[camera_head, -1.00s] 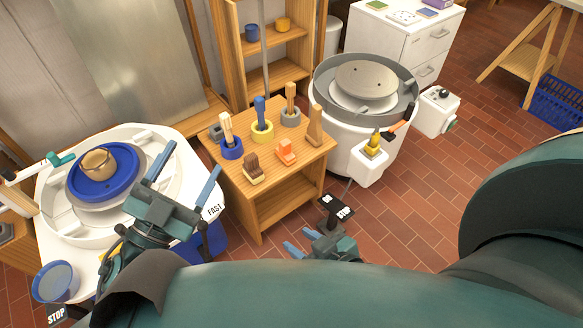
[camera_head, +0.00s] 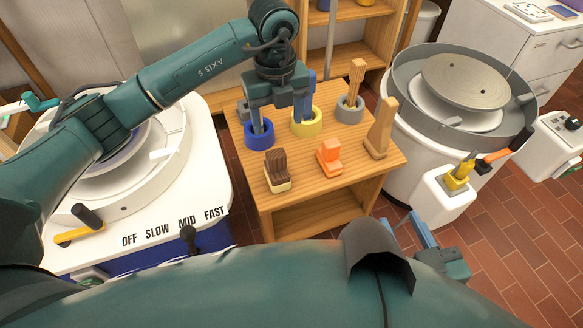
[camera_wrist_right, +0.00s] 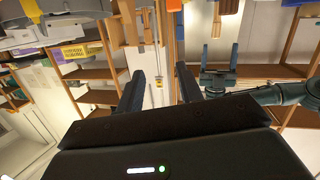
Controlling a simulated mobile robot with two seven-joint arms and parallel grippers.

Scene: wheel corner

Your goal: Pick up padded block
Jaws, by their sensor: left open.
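On the small wooden table, a dark brown block with a cream lower layer (camera_head: 277,172) stands near the front left edge. It looks like the padded block, though I cannot be sure. My left gripper (camera_head: 280,122) is open and points down, behind and above this block, with its fingers over the blue and yellow rings. It is not touching the block. My right gripper (camera_head: 407,236) is low in front of the table, away from the block. In the right wrist view its two fingers (camera_wrist_right: 160,92) are apart with nothing between them.
An orange block (camera_head: 329,155) and a tall wooden wedge (camera_head: 381,130) stand right of the brown block. Behind are blue (camera_head: 259,141), yellow (camera_head: 307,129) and grey (camera_head: 350,113) ring holders. Pottery wheels flank the table (camera_head: 345,177).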

